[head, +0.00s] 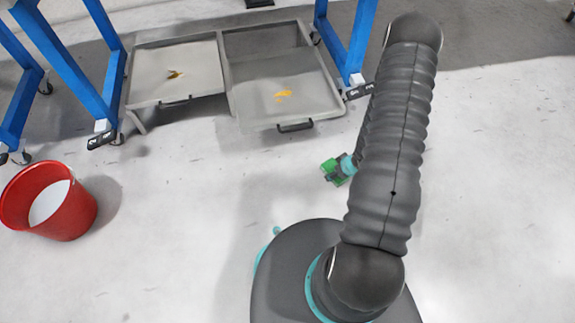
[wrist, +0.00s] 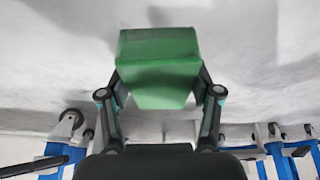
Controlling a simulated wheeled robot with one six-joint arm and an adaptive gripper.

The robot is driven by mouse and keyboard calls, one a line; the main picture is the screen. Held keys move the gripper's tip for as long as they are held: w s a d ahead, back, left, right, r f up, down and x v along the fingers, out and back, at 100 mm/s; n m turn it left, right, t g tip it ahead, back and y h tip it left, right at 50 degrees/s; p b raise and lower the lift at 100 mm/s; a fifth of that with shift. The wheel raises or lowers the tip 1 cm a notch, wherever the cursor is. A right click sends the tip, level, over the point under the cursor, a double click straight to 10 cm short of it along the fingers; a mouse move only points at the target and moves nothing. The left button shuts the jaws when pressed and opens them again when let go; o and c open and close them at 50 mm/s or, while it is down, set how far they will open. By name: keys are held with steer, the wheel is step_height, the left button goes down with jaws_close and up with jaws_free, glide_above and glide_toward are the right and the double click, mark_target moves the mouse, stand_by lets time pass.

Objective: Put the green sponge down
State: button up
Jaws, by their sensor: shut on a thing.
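The green sponge (wrist: 160,62) is a block held between the two fingers of my gripper (wrist: 160,88) in the wrist view. My gripper is shut on it. In the head view the green sponge (head: 331,170) shows as a small green shape left of my arm, over the pale floor in front of the trays. My gripper (head: 341,173) is partly hidden there by the arm. I cannot tell how high the sponge is above the floor.
Two grey trays, a left one (head: 147,67) and a right one (head: 262,115), each with a yellowish spill, lie between blue legs (head: 350,45) on castors. A red bucket (head: 75,212) with a white inside stands at the left. The floor between bucket and arm is clear.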

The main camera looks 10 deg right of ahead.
steer(key=f+n, duration=0.1)
steer(key=f+n+y, duration=0.1)
steer(key=f, duration=0.1)
steer(key=shift+w+a+f+n, duration=0.15)
steer(key=shift+a+n, duration=0.25)
steer(key=shift+w+a+n+g+y, duration=0.3)
steer(key=shift+w+a+n, duration=0.15)
steer(key=shift+n, duration=0.45)
glide_toward(287, 159)
step_height(287, 159, down, 5)
steer(key=shift+d+r+b, duration=0.1)
steer(key=shift+b, duration=0.25)
steer(key=shift+w+a+f, duration=0.2)
steer(key=shift+w+a, duration=0.3)
steer(key=shift+a, duration=0.1)
steer(key=shift+w+a+f, duration=0.25)
steer(key=shift+w+a, duration=0.3)
steer(key=shift+f+b, duration=0.3)
steer(key=shift+f, duration=0.05)
steer(key=shift+f, duration=0.15)
steer(key=o, duration=1.2)
